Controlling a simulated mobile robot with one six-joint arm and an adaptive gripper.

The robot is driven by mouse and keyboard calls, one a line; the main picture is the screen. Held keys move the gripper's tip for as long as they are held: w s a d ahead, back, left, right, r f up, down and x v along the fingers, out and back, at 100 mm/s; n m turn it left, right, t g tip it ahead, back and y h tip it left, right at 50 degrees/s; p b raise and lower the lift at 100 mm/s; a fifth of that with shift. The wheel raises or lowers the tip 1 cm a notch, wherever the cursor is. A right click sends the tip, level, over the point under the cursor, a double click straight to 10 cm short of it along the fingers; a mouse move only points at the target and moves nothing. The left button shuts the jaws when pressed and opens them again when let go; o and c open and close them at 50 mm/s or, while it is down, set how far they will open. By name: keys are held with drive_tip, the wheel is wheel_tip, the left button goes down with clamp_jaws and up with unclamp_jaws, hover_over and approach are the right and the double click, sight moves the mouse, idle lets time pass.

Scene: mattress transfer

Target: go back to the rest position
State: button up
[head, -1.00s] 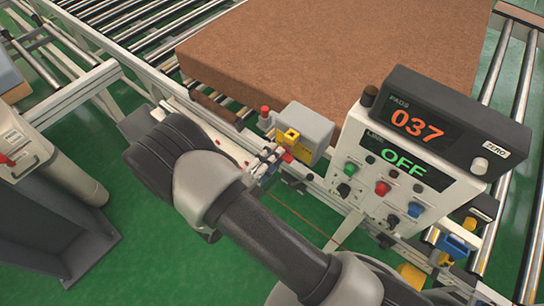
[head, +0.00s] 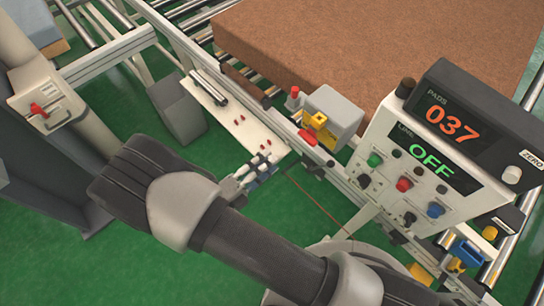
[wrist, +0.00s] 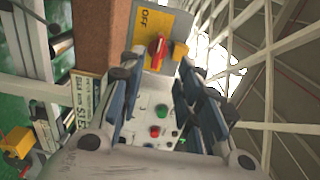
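My gripper (head: 258,172) shows in the head view at the end of my dark arm, in front of a white ledge and left of the control panel. In the wrist view my gripper (wrist: 156,72) has its two blue-padded fingers spread apart with nothing between them. The yellow plate marked OFF (wrist: 160,28) with a red rotary switch (wrist: 157,50) shows beyond the fingertips. In the head view the grey switch box (head: 334,112) stands up and right of my gripper, apart from it.
The control panel (head: 408,188) reads OFF, with the display (head: 450,118) showing 037 above it. A brown mattress (head: 380,50) lies on the roller conveyor. A white post with a red lever (head: 40,108) stands at left. Green floor (head: 110,240) is open at lower left.

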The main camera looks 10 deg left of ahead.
idle(0.5)
drive_tip(key=s+d+r+m+g+b, duration=0.1)
drive_tip(key=d+r+m+g+b, duration=0.25)
drive_tip(key=d+m+g, duration=0.55)
drive_tip(key=d+r+m+g+b, duration=0.35)
drive_tip(key=d+m, duration=0.35)
drive_tip(key=m, duration=0.5)
drive_tip(key=s+d+r+m+t+y+b, duration=0.1)
drive_tip(key=s+d+m+y+b, duration=0.2)
drive_tip(key=m, duration=0.9)
drive_tip(key=s+d+r+m+t+y+b, duration=0.2)
drive_tip(key=s+m+y+b, duration=0.3)
drive_tip(key=m, duration=0.8)
drive_tip(key=s+d+y, duration=0.1)
drive_tip(key=y, duration=0.2)
drive_tip(key=shift+s+r+m, duration=0.15)
drive_tip(key=shift+s+m, duration=0.15)
drive_tip(key=shift+s, duration=0.05)
drive_tip(key=shift+d, duration=0.15)
